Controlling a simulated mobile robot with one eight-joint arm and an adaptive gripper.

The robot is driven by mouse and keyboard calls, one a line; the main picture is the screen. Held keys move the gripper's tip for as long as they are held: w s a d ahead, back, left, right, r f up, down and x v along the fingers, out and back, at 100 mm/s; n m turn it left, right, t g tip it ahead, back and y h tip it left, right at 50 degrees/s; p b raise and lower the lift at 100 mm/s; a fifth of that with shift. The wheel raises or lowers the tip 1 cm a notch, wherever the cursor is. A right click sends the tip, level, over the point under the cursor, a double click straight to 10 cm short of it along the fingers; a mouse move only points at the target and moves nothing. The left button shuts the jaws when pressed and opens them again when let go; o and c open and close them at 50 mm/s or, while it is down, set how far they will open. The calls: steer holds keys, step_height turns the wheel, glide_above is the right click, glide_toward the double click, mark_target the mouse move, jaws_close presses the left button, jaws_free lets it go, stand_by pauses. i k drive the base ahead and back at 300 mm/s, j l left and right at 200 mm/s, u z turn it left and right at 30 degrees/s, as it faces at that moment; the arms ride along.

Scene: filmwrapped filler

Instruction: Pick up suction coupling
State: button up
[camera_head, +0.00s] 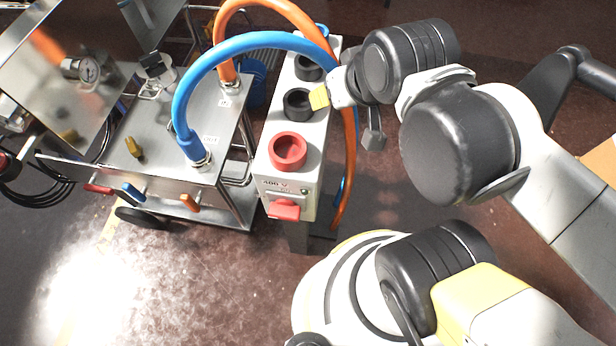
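No part is clearly marked as the suction coupling, and I cannot tell which fitting it is. A metal coupling (201,160) joins the blue hose (190,105) to the steel cart top. Another metal coupling (229,86) joins the orange hose (226,55) behind it. A loose-looking brass fitting (134,147) is on the cart top to the left. My gripper (325,96) is above the grey control box, right of both hose couplings and apart from them. A yellow piece shows at its tip. Its fingers are too small and overlapped to read.
The grey control box (266,165) has a red knob (288,151), black knobs and a red switch (285,209). The steel cart (175,185) stands left, with coloured handles on its front. Both hoses arch near my arm. The floor (200,285) in front is clear.

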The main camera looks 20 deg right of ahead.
mark_target(195, 152)
steer(key=k+l+z, duration=0.1)
steer(key=k, duration=0.4)
steer(key=k+l, duration=0.15)
steer(key=k, duration=0.35)
steer(key=k+l+z, duration=0.15)
steer(key=k, duration=0.35)
